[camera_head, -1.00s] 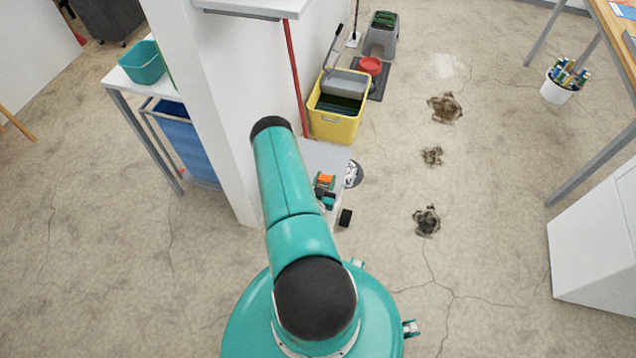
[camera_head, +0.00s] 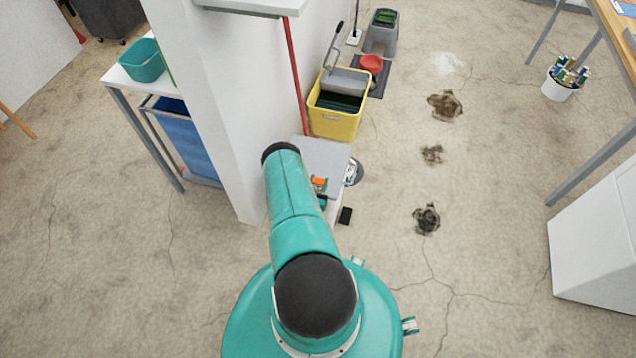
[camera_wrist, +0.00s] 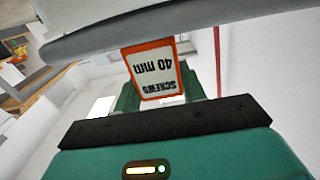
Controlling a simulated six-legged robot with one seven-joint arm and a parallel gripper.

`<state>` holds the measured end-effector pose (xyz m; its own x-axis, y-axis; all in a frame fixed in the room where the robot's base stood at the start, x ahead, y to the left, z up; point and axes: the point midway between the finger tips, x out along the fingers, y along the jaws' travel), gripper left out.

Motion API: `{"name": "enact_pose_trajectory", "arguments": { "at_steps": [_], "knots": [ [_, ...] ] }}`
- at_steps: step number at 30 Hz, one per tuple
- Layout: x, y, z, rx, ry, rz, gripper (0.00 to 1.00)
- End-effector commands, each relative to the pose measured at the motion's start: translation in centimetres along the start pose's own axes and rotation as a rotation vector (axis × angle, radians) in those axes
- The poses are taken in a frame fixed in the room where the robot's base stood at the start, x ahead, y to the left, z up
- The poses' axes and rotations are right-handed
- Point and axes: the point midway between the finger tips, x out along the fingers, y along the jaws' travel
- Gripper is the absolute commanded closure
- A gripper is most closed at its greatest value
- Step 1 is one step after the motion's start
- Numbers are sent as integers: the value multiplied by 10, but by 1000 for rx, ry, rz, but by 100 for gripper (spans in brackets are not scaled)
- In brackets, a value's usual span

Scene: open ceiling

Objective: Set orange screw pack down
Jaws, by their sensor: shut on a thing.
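The orange screw pack (camera_wrist: 148,75) has a white label reading "SCREWS 40 mm", upside down in the wrist view. It sits between the green fingers of my gripper (camera_wrist: 158,88), which is shut on it. In the head view the orange pack (camera_head: 318,183) shows as a small patch just right of my arm, over or at the near part of a pale grey top (camera_head: 322,155). My arm hides part of the gripper there. I cannot tell whether the pack touches the top.
A white wall end with a red pole (camera_head: 295,75) stands close left of the pale top. A yellow mop bucket (camera_head: 335,122) stands behind it. A grey-white edge (camera_wrist: 130,30) crosses the wrist view close to the pack. Open floor lies to the right.

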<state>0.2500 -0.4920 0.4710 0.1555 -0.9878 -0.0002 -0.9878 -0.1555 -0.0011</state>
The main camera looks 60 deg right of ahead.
Motion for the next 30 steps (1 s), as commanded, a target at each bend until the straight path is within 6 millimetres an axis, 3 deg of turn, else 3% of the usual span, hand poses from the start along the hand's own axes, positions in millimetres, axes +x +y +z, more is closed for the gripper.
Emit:
{"name": "enact_pose_trajectory", "arguments": {
  "at_steps": [1, 2, 5, 17, 30],
  "knots": [
    [0, 0, 2, 0, 0, -1, 84],
    [0, 0, 2, 0, 0, 0, 55],
    [0, 0, 1, 0, 0, 0, 38],
    [-5, 0, -1, -1, -2, -1, 38],
    [-91, 0, -1, -2, -3, -2, 38]
  ]
}}
